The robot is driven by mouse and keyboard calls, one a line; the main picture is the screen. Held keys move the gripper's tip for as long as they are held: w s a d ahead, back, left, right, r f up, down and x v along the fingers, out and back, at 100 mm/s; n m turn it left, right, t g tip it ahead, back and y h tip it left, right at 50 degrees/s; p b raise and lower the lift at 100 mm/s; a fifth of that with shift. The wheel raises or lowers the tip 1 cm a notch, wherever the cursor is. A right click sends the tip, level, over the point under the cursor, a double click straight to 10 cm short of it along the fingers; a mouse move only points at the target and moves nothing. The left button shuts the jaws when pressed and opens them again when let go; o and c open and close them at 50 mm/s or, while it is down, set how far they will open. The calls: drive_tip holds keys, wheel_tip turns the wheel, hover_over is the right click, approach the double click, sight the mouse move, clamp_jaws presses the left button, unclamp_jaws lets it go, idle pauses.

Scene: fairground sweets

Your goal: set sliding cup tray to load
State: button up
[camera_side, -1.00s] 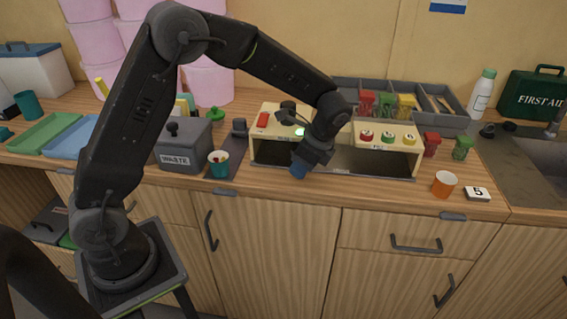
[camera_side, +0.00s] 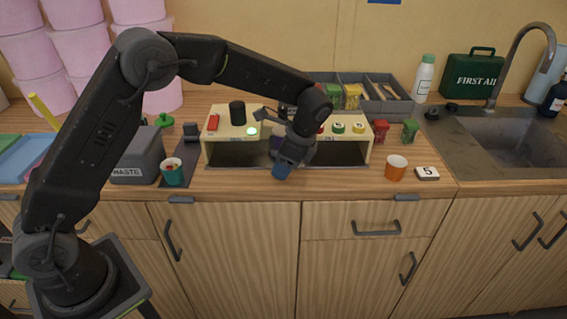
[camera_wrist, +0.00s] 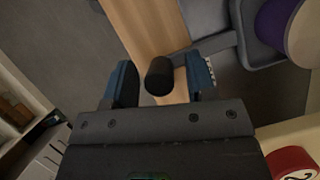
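The sliding cup tray (camera_wrist: 208,43) shows in the wrist view as a grey piece with a purple cup (camera_wrist: 270,25) in its holder. A black cylindrical knob (camera_wrist: 159,76) lies between my gripper's (camera_wrist: 162,85) blue fingertips, with narrow gaps on both sides. My gripper also shows in the side view (camera_side: 282,171), pointing down at the front of the cream machine (camera_side: 216,145), over the counter edge. It is open. My wrist hides most of the tray and cup in the side view. Any load mark is hidden.
The machine has a red switch (camera_side: 213,122), a lit green lamp (camera_side: 252,131) and coloured buttons (camera_side: 338,128). A waste bin (camera_side: 139,160) and teal cup (camera_side: 173,172) stand left. An orange cup (camera_side: 396,168) and number 5 block (camera_side: 427,173) stand right.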

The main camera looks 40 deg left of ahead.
drive_tip(key=v, duration=1.3)
drive_tip(key=shift+d+r, duration=0.2)
drive_tip(key=shift+r, duration=0.15)
drive_tip(key=shift+w, duration=0.1)
